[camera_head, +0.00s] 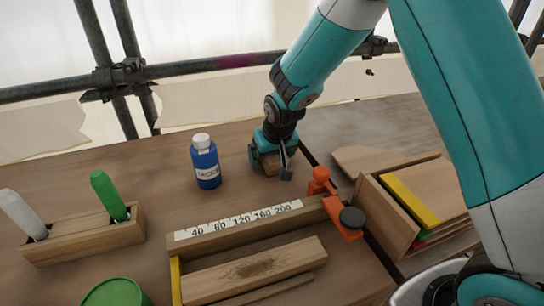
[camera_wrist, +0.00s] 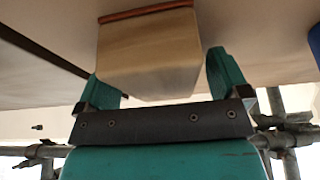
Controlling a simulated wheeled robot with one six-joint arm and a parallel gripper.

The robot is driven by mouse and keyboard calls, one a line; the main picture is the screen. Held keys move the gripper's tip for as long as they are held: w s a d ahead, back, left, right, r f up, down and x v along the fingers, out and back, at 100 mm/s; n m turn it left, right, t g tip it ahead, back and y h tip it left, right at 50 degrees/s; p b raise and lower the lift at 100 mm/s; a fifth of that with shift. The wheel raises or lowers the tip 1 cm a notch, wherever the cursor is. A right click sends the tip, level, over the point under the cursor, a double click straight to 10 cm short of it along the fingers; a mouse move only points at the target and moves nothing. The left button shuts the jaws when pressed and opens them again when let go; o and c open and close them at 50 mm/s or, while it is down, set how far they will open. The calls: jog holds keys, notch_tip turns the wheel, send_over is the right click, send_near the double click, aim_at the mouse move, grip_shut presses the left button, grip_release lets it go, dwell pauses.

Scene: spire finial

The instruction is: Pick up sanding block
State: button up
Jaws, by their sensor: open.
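The sanding block, a light wooden block with a reddish-brown strip along one edge, sits on the bench; it shows large in the wrist view (camera_wrist: 148,52) and partly, behind my fingers, in the head view (camera_head: 269,163). My gripper (camera_head: 270,165) is at the block near the back of the bench. In the wrist view my gripper (camera_wrist: 155,72) is open, with one teal finger on each side of the block. A gap shows beside the right finger; contact at the left finger is unclear. Much of the block is hidden in the head view.
A blue bottle (camera_head: 206,165) with a white cap stands left of my gripper. In front are a wooden fixture with a numbered scale (camera_head: 240,220) and an orange clamp (camera_head: 320,183). A wooden holder (camera_head: 75,240) with white and green sticks is at left. Scaffold pipes run behind the bench.

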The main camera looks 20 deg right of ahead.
jog(key=shift+f, duration=0.15)
jog(key=c, duration=1.1)
jog(key=shift+o, duration=0.2)
notch_tip(320, 180, up, 20)
jog(key=shift+r+p, duration=0.2)
jog(key=shift+p, duration=0.25)
jog(key=shift+o, duration=0.9)
jog(key=shift+c, duration=0.2)
